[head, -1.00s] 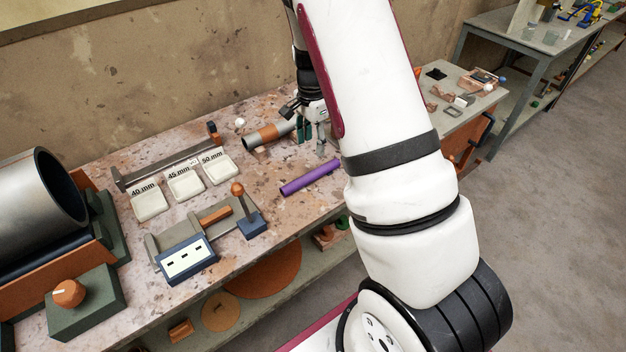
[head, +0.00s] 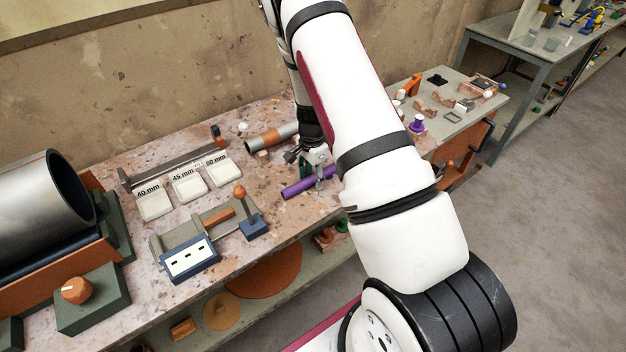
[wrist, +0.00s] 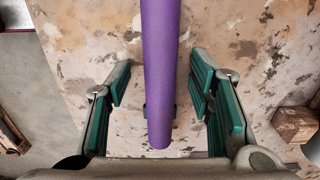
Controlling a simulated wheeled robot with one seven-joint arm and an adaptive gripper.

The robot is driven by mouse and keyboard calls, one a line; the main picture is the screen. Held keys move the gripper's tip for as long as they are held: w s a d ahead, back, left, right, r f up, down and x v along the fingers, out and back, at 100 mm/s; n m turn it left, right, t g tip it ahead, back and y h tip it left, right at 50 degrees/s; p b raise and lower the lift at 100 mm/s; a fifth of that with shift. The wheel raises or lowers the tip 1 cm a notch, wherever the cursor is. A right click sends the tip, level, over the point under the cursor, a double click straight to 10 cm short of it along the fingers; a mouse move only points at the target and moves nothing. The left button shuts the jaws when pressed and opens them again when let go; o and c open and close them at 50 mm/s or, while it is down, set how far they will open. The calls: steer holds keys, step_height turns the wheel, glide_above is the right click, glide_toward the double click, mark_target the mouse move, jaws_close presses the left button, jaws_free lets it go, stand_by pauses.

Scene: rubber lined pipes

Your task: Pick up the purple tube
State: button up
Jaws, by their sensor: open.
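The purple tube (head: 300,188) lies on the speckled bench top in the head view, close to its front edge. My gripper (head: 318,176) is over the tube's right part and hides some of it. In the wrist view the purple tube (wrist: 160,75) runs from the top edge down between the fingers. My gripper (wrist: 160,108) is open there, with one green-padded finger on each side of the tube. Gaps show between the pads and the tube. The exact height of the fingers above the bench is hard to tell.
White labelled trays (head: 188,184) and a blue-and-grey fixture (head: 188,258) stand to the left. A wooden block (wrist: 294,125) is right of the fingers in the wrist view. Bare bench lies around the tube.

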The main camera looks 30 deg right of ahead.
jaws_close()
steer(key=shift+w+r, duration=0.1)
stand_by(0.3)
